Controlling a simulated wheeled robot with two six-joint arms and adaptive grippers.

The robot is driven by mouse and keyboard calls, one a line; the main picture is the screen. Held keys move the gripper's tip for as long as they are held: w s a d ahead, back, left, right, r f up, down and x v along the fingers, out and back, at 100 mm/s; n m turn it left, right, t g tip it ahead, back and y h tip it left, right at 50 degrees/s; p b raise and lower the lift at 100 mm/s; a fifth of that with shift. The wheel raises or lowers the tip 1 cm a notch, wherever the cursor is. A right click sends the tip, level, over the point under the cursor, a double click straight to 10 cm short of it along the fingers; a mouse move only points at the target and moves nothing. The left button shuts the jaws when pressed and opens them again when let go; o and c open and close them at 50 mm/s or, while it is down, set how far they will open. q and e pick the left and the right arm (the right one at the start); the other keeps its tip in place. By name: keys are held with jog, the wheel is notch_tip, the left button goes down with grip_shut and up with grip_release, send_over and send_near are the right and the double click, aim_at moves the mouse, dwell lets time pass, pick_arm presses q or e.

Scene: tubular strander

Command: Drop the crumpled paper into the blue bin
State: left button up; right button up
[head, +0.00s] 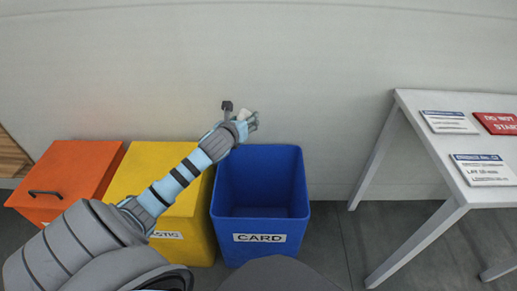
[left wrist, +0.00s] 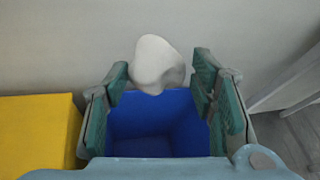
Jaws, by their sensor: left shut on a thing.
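My left gripper (head: 247,122) is shut on the crumpled paper (head: 243,115), a small white lump. The paper also shows in the left wrist view (left wrist: 157,62), between the green-padded fingertips of the gripper (left wrist: 161,85). The blue bin (head: 260,223) stands open and looks empty, with a white CARD label on its front. In the head view the gripper and paper appear above the bin's back left edge. In the left wrist view the bin's inside (left wrist: 155,125) shows beyond and below the paper. My right gripper is not in view.
A yellow bin (head: 190,215) stands close at the left of the blue one, and an orange bin (head: 75,175) with a black handle stands farther left. A white table (head: 430,150) with signs is at the right. A pale wall (head: 330,90) is behind.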

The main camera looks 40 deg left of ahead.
pick_arm(q)
jog(key=d+f+b, duration=0.2)
jog(key=f+b, duration=0.3)
jog(key=f, duration=0.5)
jog(key=w+d+f+n+y+b, duration=0.1)
jog(key=d+f+b, duration=0.2)
jog(key=f, duration=0.7)
jog(key=b, duration=0.2)
jog(key=shift+g+b, duration=0.35)
jog(key=shift+g, duration=0.05)
jog(key=o, duration=0.9)
jog(key=shift+r, duration=0.15)
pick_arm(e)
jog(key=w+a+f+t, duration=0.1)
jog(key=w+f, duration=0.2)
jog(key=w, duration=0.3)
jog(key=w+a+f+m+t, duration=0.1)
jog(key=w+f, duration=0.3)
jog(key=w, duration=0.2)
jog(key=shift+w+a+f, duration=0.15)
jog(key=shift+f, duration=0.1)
pick_arm(q)
jog(key=v, duration=1.2)
jog(key=shift+d, duration=0.1)
